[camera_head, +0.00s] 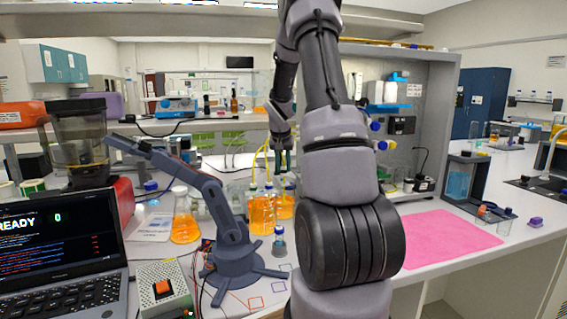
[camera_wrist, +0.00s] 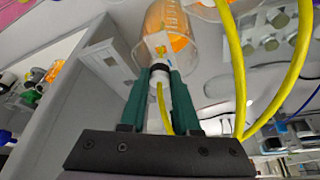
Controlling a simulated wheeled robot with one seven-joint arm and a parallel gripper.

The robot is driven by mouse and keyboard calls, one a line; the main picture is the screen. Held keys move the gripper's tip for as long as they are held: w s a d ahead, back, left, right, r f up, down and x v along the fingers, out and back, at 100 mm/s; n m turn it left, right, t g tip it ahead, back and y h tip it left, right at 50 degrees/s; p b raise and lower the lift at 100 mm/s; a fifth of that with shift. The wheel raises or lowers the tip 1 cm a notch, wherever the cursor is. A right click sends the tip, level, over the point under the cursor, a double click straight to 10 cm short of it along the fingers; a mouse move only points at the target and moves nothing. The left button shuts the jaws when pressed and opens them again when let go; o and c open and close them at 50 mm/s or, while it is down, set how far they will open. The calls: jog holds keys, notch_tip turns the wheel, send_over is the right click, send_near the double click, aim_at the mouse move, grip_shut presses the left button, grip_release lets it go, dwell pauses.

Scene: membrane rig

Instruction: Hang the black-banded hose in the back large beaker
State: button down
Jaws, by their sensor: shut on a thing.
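My gripper (camera_head: 282,165) is over the bench beside two large beakers of orange liquid. In the wrist view its green fingers (camera_wrist: 161,82) are shut on the white end fitting of a yellow hose (camera_wrist: 165,112). In the head view the front beaker (camera_head: 262,214) stands left of the back beaker (camera_head: 286,208), which is partly hidden. Another yellow hose (camera_wrist: 238,75) reaches toward the second beaker (camera_wrist: 208,8).
An orange flask (camera_head: 185,222) and a small blue-capped bottle (camera_head: 279,241) stand near the beakers. A small blue-grey desktop arm (camera_head: 228,232) and a laptop (camera_head: 60,250) take up the left. The pink mat (camera_head: 450,240) at right is clear.

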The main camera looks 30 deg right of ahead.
aim_at(283, 171)
jog(key=shift+f, duration=1.55)
jog(key=c, duration=0.6)
grip_release()
jog(key=shift+o, duration=0.2)
jog(key=shift+r, duration=0.1)
jog(key=v, duration=1)
jog(key=shift+a+r, duration=0.15)
jog(key=shift+r, duration=0.2)
jog(key=shift+s, duration=0.1)
